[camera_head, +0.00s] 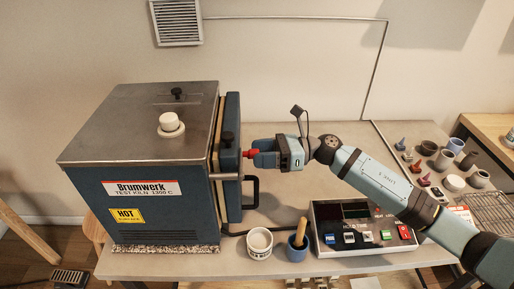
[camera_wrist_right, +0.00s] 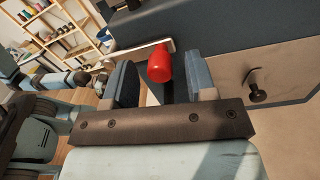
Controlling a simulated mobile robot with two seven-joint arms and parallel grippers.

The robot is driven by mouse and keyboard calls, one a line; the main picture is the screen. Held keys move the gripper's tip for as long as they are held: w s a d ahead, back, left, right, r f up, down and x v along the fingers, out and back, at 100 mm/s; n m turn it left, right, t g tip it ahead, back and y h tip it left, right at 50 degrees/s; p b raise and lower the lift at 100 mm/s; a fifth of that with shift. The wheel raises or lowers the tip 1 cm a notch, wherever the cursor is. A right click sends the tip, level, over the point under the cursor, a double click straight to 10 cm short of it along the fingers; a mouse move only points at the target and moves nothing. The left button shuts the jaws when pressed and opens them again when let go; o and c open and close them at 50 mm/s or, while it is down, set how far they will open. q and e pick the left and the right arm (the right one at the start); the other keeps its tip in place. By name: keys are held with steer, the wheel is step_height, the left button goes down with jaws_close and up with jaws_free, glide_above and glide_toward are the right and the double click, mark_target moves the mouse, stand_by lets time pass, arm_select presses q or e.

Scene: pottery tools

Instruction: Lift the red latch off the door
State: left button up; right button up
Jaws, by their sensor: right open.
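The red latch (camera_head: 251,153) sits at the front edge of the blue kiln door (camera_head: 233,185), by a metal bar. In the right wrist view the red latch grip (camera_wrist_right: 160,64) lies between the two fingers of my right gripper (camera_wrist_right: 160,82), with a pale metal strip (camera_wrist_right: 130,54) running from it to the left. My right gripper (camera_head: 268,153) is open, its fingers on either side of the red grip; whether they touch it I cannot tell. My left gripper is not in view.
The kiln (camera_head: 140,165) stands on the table's left. A black door handle (camera_head: 251,192) is just below the latch. A white cup (camera_head: 260,244), a blue cup (camera_head: 297,249) with a wooden handle and a control box (camera_head: 362,226) stand in front.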

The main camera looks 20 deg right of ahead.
steer(key=shift+w+a, duration=0.15)
steer(key=shift+a, duration=0.45)
